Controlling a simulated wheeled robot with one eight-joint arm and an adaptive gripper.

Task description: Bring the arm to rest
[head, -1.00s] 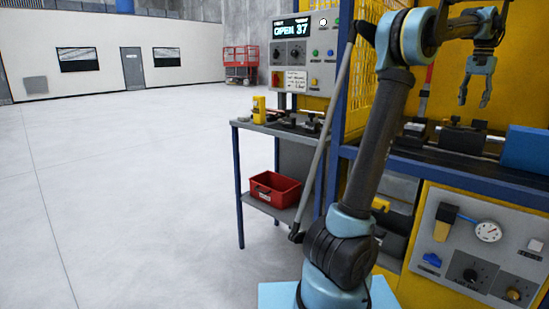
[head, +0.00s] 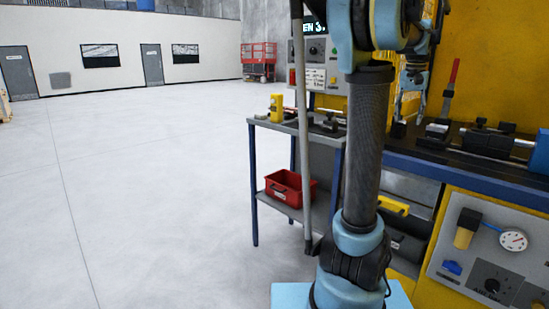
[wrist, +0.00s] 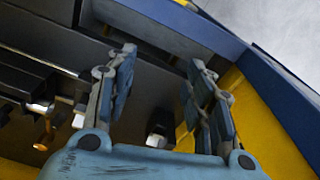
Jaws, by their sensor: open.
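My gripper (head: 409,108) hangs fingers down at the upper right of the head view, over the dark bench of the yellow machine, partly behind my arm. In the wrist view its two blue-grey fingers (wrist: 163,58) stand apart with nothing between them. My arm rises nearly upright from its light blue base. No held object is visible.
The machine's blue bench edge (head: 470,179) and fixtures (head: 490,142) lie close to my gripper. Left of my arm stands a side table (head: 318,143) with a red bin (head: 290,189) below. A control box (head: 322,77) stands behind. The floor at left is clear.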

